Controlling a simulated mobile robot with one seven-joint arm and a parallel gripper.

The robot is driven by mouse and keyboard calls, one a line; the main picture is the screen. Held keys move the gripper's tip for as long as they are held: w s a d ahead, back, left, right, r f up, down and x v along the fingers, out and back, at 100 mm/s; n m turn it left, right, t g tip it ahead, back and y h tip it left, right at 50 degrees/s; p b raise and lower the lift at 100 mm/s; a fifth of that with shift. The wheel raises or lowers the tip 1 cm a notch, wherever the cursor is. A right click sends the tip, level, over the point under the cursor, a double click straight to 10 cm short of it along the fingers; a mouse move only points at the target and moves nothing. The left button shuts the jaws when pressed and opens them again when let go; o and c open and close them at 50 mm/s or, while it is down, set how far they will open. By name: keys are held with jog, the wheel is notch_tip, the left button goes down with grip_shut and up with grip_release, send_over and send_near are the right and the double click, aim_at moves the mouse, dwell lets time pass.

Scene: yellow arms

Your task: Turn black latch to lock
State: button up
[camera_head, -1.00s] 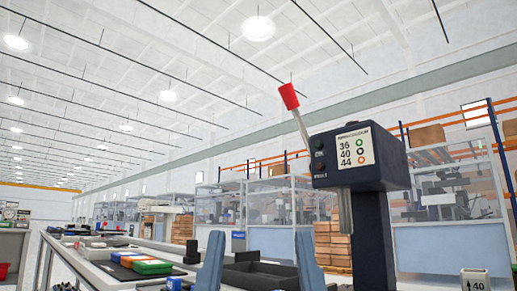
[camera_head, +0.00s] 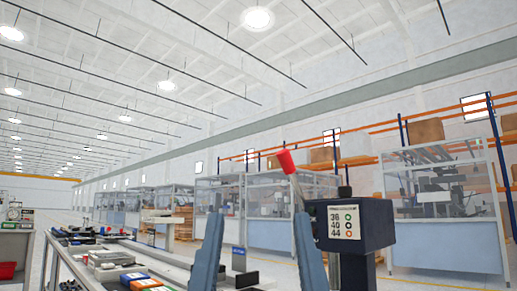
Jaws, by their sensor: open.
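My gripper (camera_head: 258,232) shows at the bottom centre as two upright blue-grey fingers, wide apart with nothing between them. I cannot make out a black latch for certain in this view.
A long workbench (camera_head: 100,262) with trays and coloured parts, among them an orange one (camera_head: 150,281), runs at the lower left. Glass-walled work cells (camera_head: 440,205) and orange racking (camera_head: 360,143) stand behind. The space above the gripper is open.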

notch_tip(320, 180, up, 6)
jog(key=p, duration=0.5)
jog(key=shift+s, duration=0.35)
notch_tip(320, 180, up, 35)
jog(key=p, duration=3.5)
jog(key=shift+r, duration=0.1)
